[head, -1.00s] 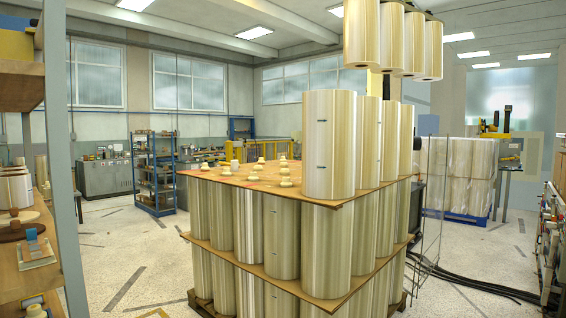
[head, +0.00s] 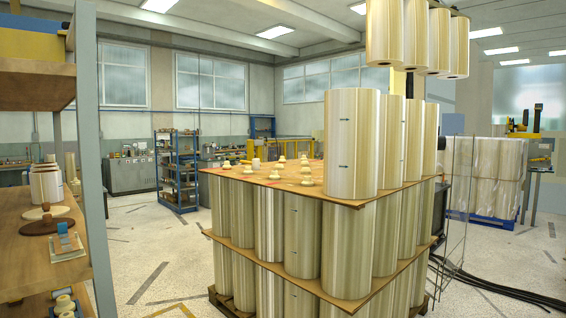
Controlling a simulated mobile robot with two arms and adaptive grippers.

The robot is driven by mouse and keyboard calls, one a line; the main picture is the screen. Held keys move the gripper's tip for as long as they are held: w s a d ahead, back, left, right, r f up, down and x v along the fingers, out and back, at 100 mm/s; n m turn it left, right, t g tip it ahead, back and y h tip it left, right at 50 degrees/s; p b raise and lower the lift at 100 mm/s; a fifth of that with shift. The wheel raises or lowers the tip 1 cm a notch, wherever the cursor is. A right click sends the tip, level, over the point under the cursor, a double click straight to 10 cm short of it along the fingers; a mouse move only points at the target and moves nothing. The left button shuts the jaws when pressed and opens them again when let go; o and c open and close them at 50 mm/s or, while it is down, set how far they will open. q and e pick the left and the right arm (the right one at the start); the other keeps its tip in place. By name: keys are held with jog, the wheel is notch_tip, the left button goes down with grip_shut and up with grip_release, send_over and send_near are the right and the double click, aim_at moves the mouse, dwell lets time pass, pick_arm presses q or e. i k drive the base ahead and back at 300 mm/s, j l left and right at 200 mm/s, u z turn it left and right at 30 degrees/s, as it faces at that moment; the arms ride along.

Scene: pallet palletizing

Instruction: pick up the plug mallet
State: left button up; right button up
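No thing that I can surely name as the plug mallet shows. Neither of my grippers is in view.
A pallet stack of tall cream rolls (head: 301,240) with brown boards (head: 243,185) stands in the centre, several plugs on top. More rolls (head: 418,45) hang above it. Open floor (head: 150,245) lies between shelf and stack. Black cables (head: 495,293) lie at right.

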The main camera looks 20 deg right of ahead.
aim_at(256, 162)
jog(key=i+l+z, duration=0.25)
jog(key=i+z, duration=0.25)
jog(key=i+l+z, duration=0.1)
jog(key=i+z, duration=0.4)
jog(key=i, duration=0.6)
jog(key=i+j+u, duration=0.1)
jog(key=i+u, duration=0.65)
jog(key=i+l+u, duration=0.15)
jog(key=i+u, duration=0.2)
jog(key=i+j+u, duration=0.2)
jog(key=i+u, duration=0.2)
jog(key=i, duration=0.5)
jog(key=i+l+u, duration=0.1)
jog(key=i+u, duration=0.35)
jog(key=i, duration=0.45)
jog(key=i+z, duration=0.2)
jog(key=i, duration=0.25)
jog(key=i+j+z, duration=0.2)
jog(key=i, duration=0.25)
jog(key=i+j+z, duration=0.15)
jog(key=i, duration=0.25)
jog(key=i+j+z, duration=0.2)
jog(key=i, duration=0.25)
